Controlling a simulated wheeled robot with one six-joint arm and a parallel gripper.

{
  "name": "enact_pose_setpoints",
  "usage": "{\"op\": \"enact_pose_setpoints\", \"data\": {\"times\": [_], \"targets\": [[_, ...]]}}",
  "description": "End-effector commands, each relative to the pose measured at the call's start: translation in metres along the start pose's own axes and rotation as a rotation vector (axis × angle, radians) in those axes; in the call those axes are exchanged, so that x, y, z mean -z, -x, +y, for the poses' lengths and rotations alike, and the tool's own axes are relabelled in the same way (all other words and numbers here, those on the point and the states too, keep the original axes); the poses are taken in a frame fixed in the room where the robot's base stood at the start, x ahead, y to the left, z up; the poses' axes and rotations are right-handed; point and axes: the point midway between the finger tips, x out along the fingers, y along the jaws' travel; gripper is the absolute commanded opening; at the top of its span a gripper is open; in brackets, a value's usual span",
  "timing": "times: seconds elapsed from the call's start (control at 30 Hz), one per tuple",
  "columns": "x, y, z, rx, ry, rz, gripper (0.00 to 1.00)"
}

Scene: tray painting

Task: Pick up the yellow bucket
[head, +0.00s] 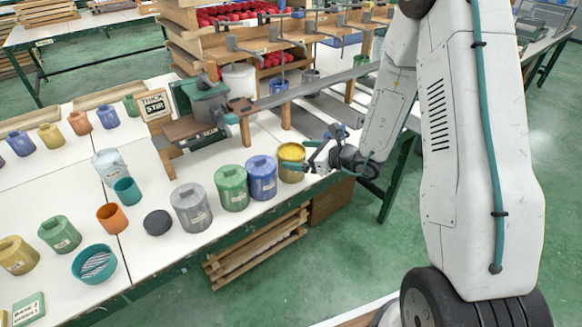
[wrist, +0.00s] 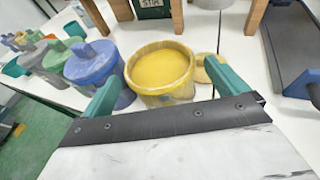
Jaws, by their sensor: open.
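The yellow bucket (head: 291,162) stands upright at the right end of a row of buckets near the table's front edge. It is uncovered and shows yellow inside in the wrist view (wrist: 162,74). My gripper (head: 311,157) is just right of the bucket in the head view. In the wrist view my open gripper (wrist: 165,95) has one teal finger on each side of the bucket's near part. The left finger is between the yellow bucket and the blue bucket. I cannot tell whether either finger touches the yellow bucket.
A blue bucket (head: 261,178) with a lid stands close left of the yellow one, then a green bucket (head: 231,188) and a grey bucket (head: 191,208). A yellow disc (wrist: 217,76) lies right of the yellow bucket. A wooden-legged rack (head: 245,128) stands behind.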

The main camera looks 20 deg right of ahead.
Motion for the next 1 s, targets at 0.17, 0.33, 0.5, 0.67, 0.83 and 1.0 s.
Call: {"op": "enact_pose_setpoints", "data": {"times": [0.17,0.33,0.5,0.67,0.83,1.0], "targets": [[0.0,-0.027,0.001,-0.002,0.002,0.001,0.98],[0.0,-0.035,0.001,0.0,0.001,0.001,0.98],[0.0,-0.034,0.001,0.0,0.001,0.001,0.95],[0.0,-0.034,0.001,0.0,0.001,0.001,0.51],[-0.001,-0.034,0.001,0.0,0.002,0.0,0.21],[-0.001,-0.034,0.001,0.0,0.002,0.0,0.21]]}}
